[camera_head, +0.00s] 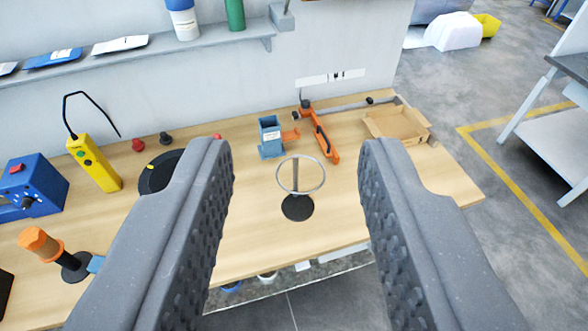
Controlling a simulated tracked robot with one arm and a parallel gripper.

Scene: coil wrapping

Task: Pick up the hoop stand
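The hoop stand (297,207) stands upright on the wooden workbench. It has a round black base, a thin upright rod and a grey metal ring at the top. My gripper (296,160) is open, with its two dark grey padded fingers wide apart on the left and right of the picture. The hoop stand shows in the gap between the fingers, farther away on the bench. Nothing is between the fingers' pads. The fingers hide parts of the bench on both sides.
A blue holder (270,137) and an orange clamp tool (324,135) are behind the stand. A cardboard tray (397,124) is at the right. A yellow controller (94,163), a blue box (30,188) and an orange-topped tool (42,244) are at the left. Bare wood surrounds the stand.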

